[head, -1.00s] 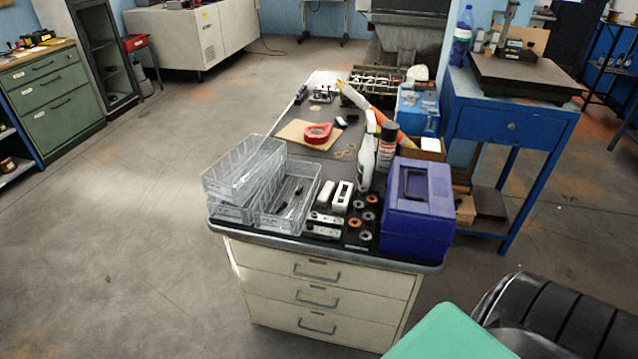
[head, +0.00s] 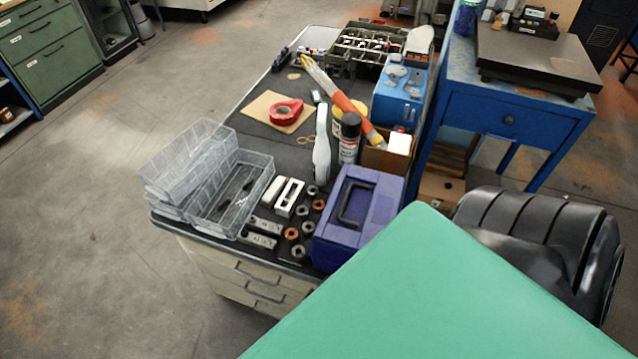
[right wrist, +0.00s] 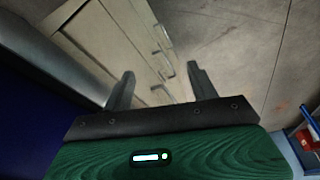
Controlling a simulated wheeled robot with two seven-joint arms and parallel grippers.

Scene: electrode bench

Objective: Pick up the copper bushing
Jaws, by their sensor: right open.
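Several small ring-shaped bushings stand in two rows on the dark bench top in the head view. Two look copper-coloured: one bushing (head: 291,234) in the left row near the front, and another bushing (head: 319,205) in the right row beside the purple case. The others look grey or dark. I cannot tell for sure which is the copper bushing. My right gripper (right wrist: 161,88) shows in the right wrist view, open and empty, with the pale drawer fronts (right wrist: 125,35) and floor beyond it. No bushing shows in that view. My left gripper is out of view.
The purple case (head: 350,215) stands right of the bushings. Metal blocks (head: 262,232) and clear bins (head: 205,185) are to their left. A white spray bottle (head: 322,150) and black can (head: 349,138) stand behind. Open floor (head: 90,230) lies left of the bench.

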